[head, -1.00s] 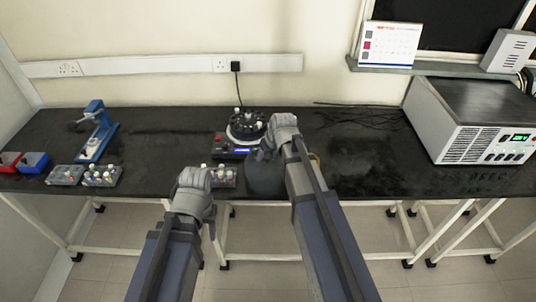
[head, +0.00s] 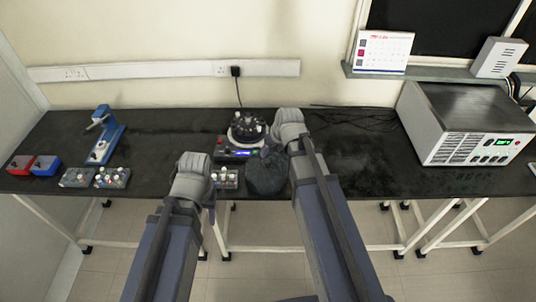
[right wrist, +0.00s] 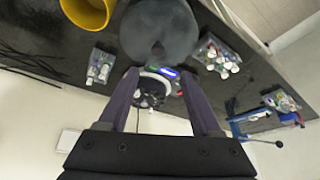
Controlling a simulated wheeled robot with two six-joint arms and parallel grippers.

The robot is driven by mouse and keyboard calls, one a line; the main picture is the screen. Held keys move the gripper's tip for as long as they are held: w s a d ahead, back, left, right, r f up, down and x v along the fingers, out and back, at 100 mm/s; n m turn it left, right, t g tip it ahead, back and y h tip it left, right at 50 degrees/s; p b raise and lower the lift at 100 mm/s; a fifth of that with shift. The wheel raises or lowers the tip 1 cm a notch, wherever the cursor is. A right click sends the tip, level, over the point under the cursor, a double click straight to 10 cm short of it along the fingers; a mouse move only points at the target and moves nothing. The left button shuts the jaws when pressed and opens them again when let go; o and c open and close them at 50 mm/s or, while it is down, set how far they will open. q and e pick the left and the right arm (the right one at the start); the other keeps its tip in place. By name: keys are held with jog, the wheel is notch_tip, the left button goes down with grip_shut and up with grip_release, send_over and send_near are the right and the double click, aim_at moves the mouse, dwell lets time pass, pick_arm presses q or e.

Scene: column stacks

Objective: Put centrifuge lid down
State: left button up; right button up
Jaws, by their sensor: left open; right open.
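The dark grey round lid (head: 266,174) lies at the bench's front edge, in front of the centrifuge (head: 235,152), whose rotor with several tubes is uncovered. In the right wrist view the lid (right wrist: 160,35) shows a notch, with the centrifuge (right wrist: 152,92) beside it. My right gripper (head: 284,130) is at the centrifuge's right, behind the lid and apart from it. In the right wrist view its fingers (right wrist: 158,72) are spread with nothing held between them. My left gripper (head: 193,165) is open in front of the bench, left of a tube rack; its fingertips are hard to see.
A tube rack (head: 225,178) stands left of the lid. Two more racks (head: 112,178), a blue stand (head: 105,135) and red and blue bins (head: 45,165) are at the left. A yellow container (right wrist: 88,12) shows in the wrist view. A large white device (head: 470,125) is at the right.

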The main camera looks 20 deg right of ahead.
jog(key=s+a+f+g+h, duration=0.1)
jog(key=s+a+g, duration=0.1)
jog(key=s+a, duration=0.5)
jog(key=s+a+n+g+h, duration=0.1)
jog(key=s+a+g, duration=0.2)
jog(key=s+a, duration=0.4)
jog(key=s, duration=0.4)
jog(key=shift+s+f+n, duration=0.25)
jog(key=shift+f+n, duration=0.05)
jog(key=shift+f, duration=0.1)
pick_arm(q)
jog(key=shift+f, duration=0.1)
